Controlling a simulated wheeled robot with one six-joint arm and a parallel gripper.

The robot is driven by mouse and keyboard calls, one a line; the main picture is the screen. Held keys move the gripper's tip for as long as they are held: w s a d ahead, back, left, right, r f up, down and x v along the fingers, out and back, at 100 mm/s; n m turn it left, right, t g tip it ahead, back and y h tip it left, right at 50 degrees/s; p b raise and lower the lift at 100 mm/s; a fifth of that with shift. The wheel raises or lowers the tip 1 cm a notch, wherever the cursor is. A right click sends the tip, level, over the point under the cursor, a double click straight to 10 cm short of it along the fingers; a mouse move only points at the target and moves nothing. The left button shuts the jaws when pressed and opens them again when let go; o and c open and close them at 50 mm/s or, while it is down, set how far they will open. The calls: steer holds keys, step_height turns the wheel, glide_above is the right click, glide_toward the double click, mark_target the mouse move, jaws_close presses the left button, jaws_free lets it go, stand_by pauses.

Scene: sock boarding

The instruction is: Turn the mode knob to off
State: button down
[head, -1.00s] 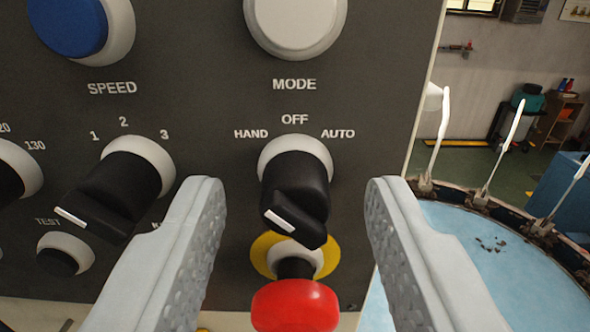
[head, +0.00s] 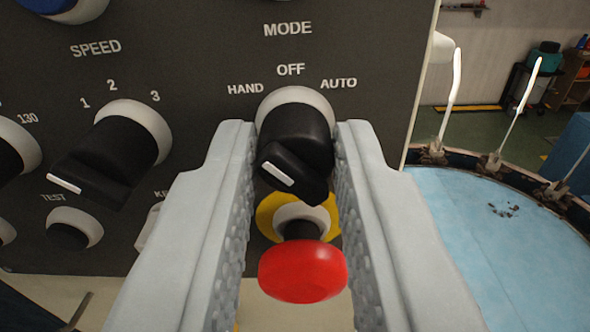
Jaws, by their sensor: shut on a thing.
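The mode knob (head: 300,140) is a black knob on a pale round collar, under the labels HAND, OFF and AUTO on the dark panel (head: 205,60). Its white line slants from upper left to lower right, its upper end toward the HAND side and not straight up at OFF. My gripper (head: 295,132) has its two grey fingers at the left and right sides of this knob and is shut on it. The inner finger faces against the knob are partly hidden.
A red mushroom button (head: 303,271) on a yellow ring (head: 268,215) sits just below the knob, between my fingers. The black speed knob (head: 115,155) is to the left. A round light-blue table (head: 470,240) with upright white pieces stands at the right.

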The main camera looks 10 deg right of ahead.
steer(key=m, duration=0.4)
steer(key=shift+m, duration=2.1)
steer(key=c, duration=1.3)
jaws_free()
steer(key=shift+d, duration=0.1)
steer(key=shift+o, duration=0.2)
steer(key=shift+s, duration=0.15)
steer(key=v, duration=1.7)
